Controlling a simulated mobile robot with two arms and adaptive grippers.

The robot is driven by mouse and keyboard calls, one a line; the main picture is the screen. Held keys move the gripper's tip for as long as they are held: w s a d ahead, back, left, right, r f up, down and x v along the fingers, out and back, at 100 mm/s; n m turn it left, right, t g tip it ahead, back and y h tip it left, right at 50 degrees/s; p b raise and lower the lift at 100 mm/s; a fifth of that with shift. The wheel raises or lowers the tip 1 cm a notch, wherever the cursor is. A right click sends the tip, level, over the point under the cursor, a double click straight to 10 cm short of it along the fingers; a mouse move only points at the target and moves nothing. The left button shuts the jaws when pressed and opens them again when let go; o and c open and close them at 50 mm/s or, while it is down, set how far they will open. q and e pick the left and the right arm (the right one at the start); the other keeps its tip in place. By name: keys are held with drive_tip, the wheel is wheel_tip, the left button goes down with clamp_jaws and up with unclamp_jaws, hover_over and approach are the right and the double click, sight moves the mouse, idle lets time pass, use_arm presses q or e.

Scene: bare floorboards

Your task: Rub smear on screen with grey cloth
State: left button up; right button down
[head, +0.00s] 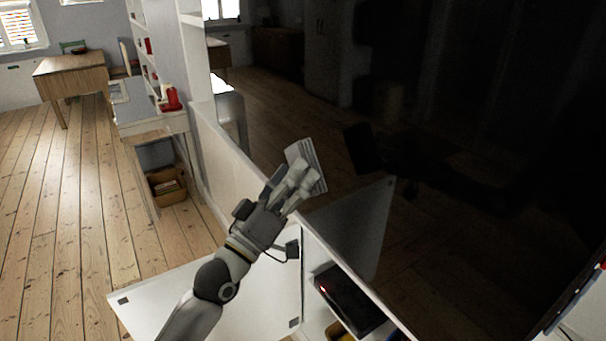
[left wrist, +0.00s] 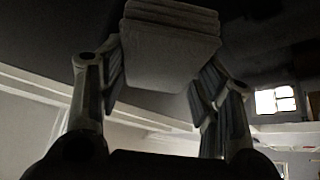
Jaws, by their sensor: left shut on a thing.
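The large dark glossy screen (head: 440,110) fills the right of the head view. My left gripper (head: 298,172) is shut on the grey cloth (head: 309,150), a folded, layered pad, and holds it up in front of the screen. In the left wrist view the cloth (left wrist: 165,58) sits between the two fingers of the gripper (left wrist: 160,75). A dark reflection of the cloth and arm shows on the screen, apart from the cloth itself. I cannot make out the smear. My right gripper does not show.
A low white cabinet (head: 240,165) runs below the screen. Its white door (head: 215,290) stands open, with a dark box with a red light (head: 350,297) inside. A shelf with a red object (head: 171,98) and a wooden table (head: 72,66) stand further back. The floor at left is clear.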

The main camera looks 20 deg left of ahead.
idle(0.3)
use_arm(q)
drive_tip(key=shift+s+a, duration=1.05)
drive_tip(key=shift+s, duration=0.2)
drive_tip(key=shift+w+d, duration=0.1)
